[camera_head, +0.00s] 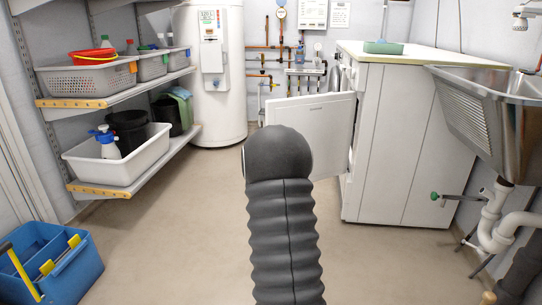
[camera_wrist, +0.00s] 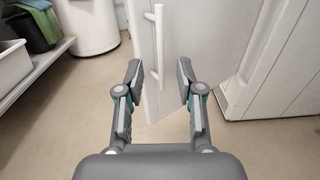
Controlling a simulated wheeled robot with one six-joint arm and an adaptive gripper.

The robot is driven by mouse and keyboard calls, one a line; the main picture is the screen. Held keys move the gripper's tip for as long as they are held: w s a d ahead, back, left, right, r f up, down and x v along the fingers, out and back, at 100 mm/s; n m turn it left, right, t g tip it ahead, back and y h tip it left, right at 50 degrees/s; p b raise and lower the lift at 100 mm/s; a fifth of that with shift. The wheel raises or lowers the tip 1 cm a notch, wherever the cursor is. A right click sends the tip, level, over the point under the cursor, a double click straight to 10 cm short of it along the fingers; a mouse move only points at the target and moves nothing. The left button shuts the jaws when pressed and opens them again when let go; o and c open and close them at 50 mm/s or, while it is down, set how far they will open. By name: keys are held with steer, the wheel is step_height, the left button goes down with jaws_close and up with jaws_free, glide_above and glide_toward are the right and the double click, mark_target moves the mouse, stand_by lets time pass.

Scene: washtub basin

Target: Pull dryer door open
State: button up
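The white dryer (camera_head: 400,150) stands at the right in the head view. Its white door (camera_head: 318,120) stands swung out from the front, reaching left, partly hidden behind my arm. In the wrist view the door (camera_wrist: 200,38) stands upright ahead, with a vertical white bar handle (camera_wrist: 159,45) near its left edge. My gripper (camera_wrist: 161,76) is open and empty. Its two fingers are spread, with the lower part of the door and handle showing between and beyond them. I cannot tell whether a finger touches the door. In the head view my gripper is hidden behind my arm.
Shelves with tubs (camera_head: 115,158) line the left wall. A blue bucket (camera_head: 50,265) stands on the floor at front left. A white water heater (camera_head: 212,80) is at the back. A steel sink (camera_head: 490,110) with pipes is at right. The middle floor is clear.

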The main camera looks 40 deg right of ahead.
steer(key=shift+v, duration=0.9)
